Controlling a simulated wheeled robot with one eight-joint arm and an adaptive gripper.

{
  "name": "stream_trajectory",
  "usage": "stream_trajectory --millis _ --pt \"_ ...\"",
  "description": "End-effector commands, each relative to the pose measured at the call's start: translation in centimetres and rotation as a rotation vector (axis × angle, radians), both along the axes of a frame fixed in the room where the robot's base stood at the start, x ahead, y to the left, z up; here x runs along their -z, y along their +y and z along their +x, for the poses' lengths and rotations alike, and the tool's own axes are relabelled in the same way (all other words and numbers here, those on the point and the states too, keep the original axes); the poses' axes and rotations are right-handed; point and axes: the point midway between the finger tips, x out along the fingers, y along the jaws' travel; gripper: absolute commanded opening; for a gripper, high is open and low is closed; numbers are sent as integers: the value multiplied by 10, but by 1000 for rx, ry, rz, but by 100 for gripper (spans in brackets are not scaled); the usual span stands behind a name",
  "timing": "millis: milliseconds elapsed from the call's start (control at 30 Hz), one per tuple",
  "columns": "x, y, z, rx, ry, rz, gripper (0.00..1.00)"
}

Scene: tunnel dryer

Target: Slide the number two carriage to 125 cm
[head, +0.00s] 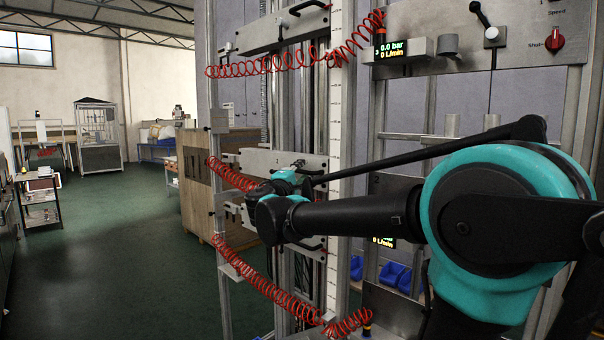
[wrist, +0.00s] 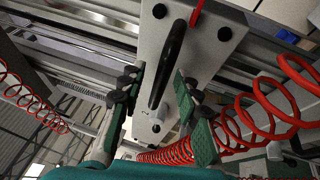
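The number two carriage (head: 262,159) is a pale plate marked 2 on the vertical rails in the middle of the head view. In the wrist view its plate (wrist: 205,45) fills the upper middle, with a black bar handle (wrist: 170,62) on it. My gripper (wrist: 157,82) is open, with one green-padded finger on each side of the handle; I see no finger touching it. In the head view my gripper (head: 290,180) is in front of the carriage and hides part of it. A vertical white scale strip (head: 335,120) stands right of the rails; its figures are too small to read.
Another carriage (head: 282,33) with a black handle sits higher on the rails. Coiled red hoses (head: 232,175) hang beside the carriages, and one (wrist: 270,105) passes close to my right finger. A panel (head: 500,40) with levers and a red knob is at upper right.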

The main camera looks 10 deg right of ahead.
Motion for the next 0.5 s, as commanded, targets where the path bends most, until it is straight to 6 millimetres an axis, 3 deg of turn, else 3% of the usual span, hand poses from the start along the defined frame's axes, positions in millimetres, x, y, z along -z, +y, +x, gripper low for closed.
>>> stream_trajectory --millis 33,267,500 --pt "0 0 0 0 0 0 29" --pt "0 0 0 0 0 0 0" --pt "0 0 0 0 0 0 0"
